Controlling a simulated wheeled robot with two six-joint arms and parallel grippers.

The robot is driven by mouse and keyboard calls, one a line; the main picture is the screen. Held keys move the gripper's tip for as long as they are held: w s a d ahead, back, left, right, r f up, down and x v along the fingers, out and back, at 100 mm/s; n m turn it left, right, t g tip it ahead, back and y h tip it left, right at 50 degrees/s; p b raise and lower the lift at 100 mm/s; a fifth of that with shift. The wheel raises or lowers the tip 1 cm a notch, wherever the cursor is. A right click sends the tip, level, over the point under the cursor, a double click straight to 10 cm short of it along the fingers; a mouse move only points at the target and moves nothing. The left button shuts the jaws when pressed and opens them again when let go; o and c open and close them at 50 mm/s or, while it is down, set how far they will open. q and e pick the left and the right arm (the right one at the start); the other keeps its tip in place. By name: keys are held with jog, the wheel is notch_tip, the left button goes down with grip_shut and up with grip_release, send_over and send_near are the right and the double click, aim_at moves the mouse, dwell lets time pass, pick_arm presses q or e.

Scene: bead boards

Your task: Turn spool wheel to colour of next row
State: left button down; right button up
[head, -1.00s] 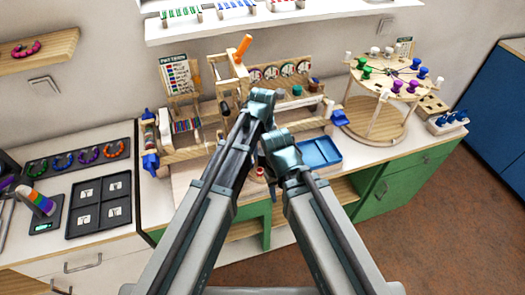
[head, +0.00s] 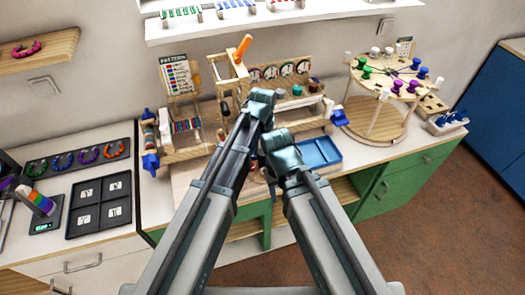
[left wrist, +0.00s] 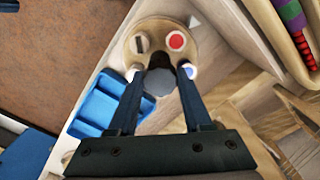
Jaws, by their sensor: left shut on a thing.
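The spool wheel (left wrist: 128,56) is a round pale wooden disc in the left wrist view, with a red spool, a dark one, and blue and white ones round its rim. My left gripper (left wrist: 172,74) is shut on the grey knob (left wrist: 158,82) at the wheel's middle. In the head view my arms hide most of the wheel and the left gripper's fingers. The pattern card (head: 180,76) stands at the back left of the bench, with coloured rows too small to read. My right gripper is not seen; only its arm shows.
A blue tray (head: 318,153) lies right of my arms and also shows beside the wheel in the left wrist view (left wrist: 95,110). A wooden bead loom (head: 190,148) stands behind. A round stand with coloured pegs (head: 378,132) is at the right.

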pick_arm(q)
jog(key=shift+m, duration=0.8)
jog(key=shift+c, duration=1.6)
grip_release()
notch_tip(320, 180, up, 14)
jog(key=p, duration=1.4)
jog(key=shift+f, duration=0.15)
